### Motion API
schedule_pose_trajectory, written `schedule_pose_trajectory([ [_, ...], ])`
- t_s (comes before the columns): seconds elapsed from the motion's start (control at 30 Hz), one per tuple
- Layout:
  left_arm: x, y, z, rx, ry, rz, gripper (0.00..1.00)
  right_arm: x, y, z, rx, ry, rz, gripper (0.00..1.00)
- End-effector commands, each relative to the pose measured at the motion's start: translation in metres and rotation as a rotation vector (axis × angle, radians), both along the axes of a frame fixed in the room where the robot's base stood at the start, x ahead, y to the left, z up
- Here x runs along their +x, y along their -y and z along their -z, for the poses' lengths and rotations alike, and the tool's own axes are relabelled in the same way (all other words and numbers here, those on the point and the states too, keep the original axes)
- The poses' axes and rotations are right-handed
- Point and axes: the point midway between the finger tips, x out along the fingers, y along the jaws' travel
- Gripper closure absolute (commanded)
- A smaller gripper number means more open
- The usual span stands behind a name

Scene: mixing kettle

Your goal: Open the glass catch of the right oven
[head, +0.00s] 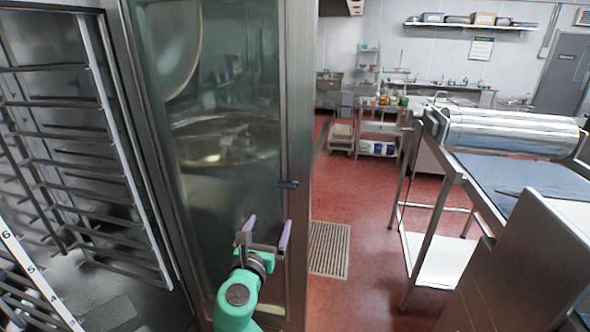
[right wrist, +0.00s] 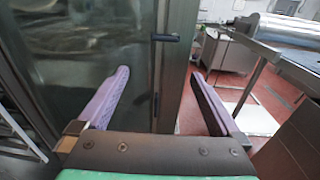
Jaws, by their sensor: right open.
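The right oven shows as a tall glass door (head: 225,110) in a steel frame, standing open or ajar; I cannot tell how its hinges sit. A small dark catch (head: 288,185) sits on the steel frame at the right edge of the glass. The catch also shows in the right wrist view (right wrist: 165,38), ahead of and above the fingers, between them. My right gripper (head: 265,232) has purple fingers and a green wrist. It is open and empty, below the catch and apart from it; the wrist view shows its spread fingers (right wrist: 160,85). My left gripper is not in view.
A steel rack (head: 100,150) stands at the left. A steel table with a roller machine (head: 510,132) stands at the right. Open red floor (head: 360,210) with a drain grate (head: 329,249) lies between. Shelves and carts are at the back.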

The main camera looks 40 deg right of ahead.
Motion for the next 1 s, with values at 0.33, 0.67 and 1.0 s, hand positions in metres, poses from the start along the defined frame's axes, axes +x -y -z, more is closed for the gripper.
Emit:
schedule_pose_trajectory([
  [0.33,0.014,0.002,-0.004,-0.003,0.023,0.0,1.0,0.006,0.018,-0.018,-0.045,-0.002,0.026,0.0],
  [0.67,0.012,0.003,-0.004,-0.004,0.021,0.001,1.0,0.03,0.05,-0.018,-0.042,-0.001,0.024,0.0],
  [1.0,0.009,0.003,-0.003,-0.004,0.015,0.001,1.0,0.055,0.083,-0.017,-0.043,-0.002,0.023,0.0],
])
